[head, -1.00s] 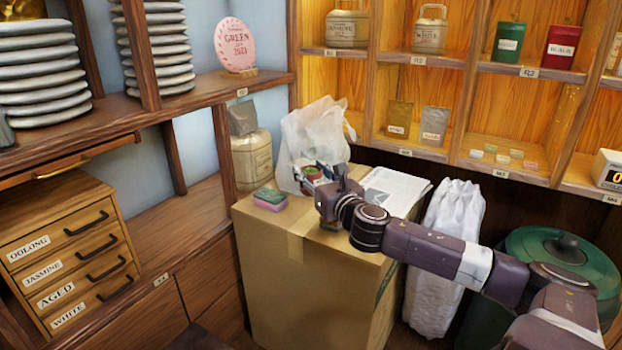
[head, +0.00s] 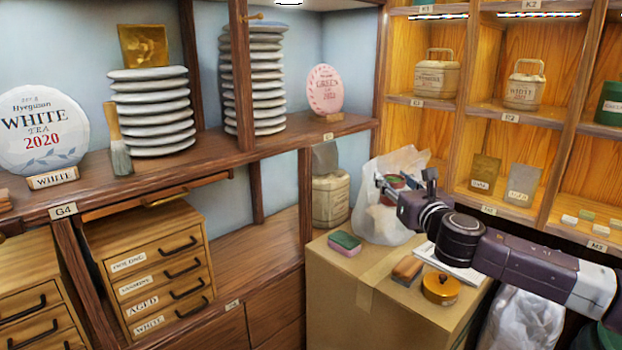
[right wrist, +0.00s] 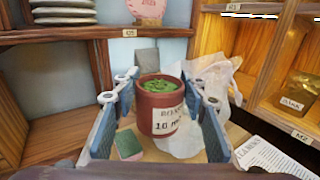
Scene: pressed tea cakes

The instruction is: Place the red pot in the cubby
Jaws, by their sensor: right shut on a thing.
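The red pot (right wrist: 161,105), with green leaves on top and a white label, sits between the fingers of my right gripper (right wrist: 160,112). In the head view my right gripper (head: 402,190) holds the pot (head: 391,183) in front of the white plastic bag; the wrist partly hides it. The pot looks upright and raised above the cardboard box. The wooden cubbies (head: 487,107) are at the right, with labelled edges; several hold tins, pouches or small blocks. Which one is meant cannot be told. My left gripper is not in view.
The cardboard box (head: 345,296) carries a pink-green sponge (head: 344,243), a wooden block (head: 407,270), an orange lidded tin (head: 440,288) and the plastic bag (head: 385,215). The left shelf (head: 190,160) holds stacked discs and a tea cake on a stand. The lower left shelf has clear room.

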